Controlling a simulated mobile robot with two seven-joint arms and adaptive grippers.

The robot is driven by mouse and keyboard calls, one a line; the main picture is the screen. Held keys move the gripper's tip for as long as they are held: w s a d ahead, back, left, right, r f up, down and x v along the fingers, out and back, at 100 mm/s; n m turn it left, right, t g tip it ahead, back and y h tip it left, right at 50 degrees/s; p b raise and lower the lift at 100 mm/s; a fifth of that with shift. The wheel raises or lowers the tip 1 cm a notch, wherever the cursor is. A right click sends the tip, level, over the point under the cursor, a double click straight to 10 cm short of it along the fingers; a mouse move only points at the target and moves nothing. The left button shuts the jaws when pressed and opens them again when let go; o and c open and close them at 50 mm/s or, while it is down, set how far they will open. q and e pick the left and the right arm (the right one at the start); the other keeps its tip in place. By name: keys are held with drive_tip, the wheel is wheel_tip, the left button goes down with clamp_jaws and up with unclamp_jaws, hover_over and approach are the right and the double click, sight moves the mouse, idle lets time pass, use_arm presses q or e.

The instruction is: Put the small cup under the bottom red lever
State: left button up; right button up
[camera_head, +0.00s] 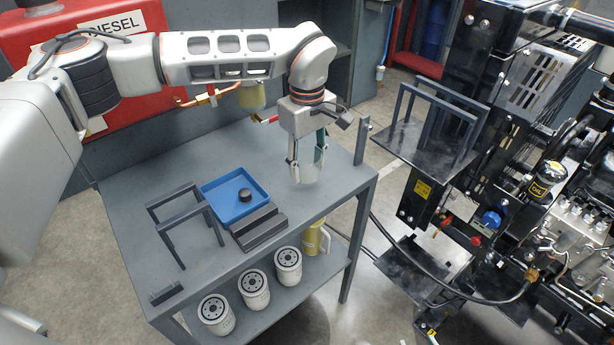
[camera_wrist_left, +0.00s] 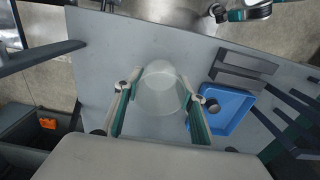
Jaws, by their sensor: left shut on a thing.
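The small cup (camera_head: 308,165) is a translucent, pale vessel near the table's far right part. My left gripper (camera_head: 307,160) is closed around its sides, and the cup looks upright. In the left wrist view the cup (camera_wrist_left: 160,92) sits between the two green-padded fingers. Whether its base touches the table is hard to tell. A red lever-like part (camera_head: 475,240) shows low on the engine at the right, beside a blue cap. A second small red part (camera_head: 271,120) shows behind the table near a copper pipe. My right gripper (camera_wrist_left: 240,13) shows partly at the wrist view's top edge.
The grey table (camera_head: 140,195) carries a blue tray (camera_head: 222,210) with a dark round piece, a dark block and a metal frame. Several white filters and a yellow jug (camera_head: 312,238) stand on the lower shelf. A floor gap separates table and engine.

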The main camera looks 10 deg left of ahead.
sight(307, 178)
use_arm(q)
drive_tip(key=shift+f, duration=2.05)
drive_tip(key=shift+f, duration=0.15)
drive_tip(key=o, duration=0.9)
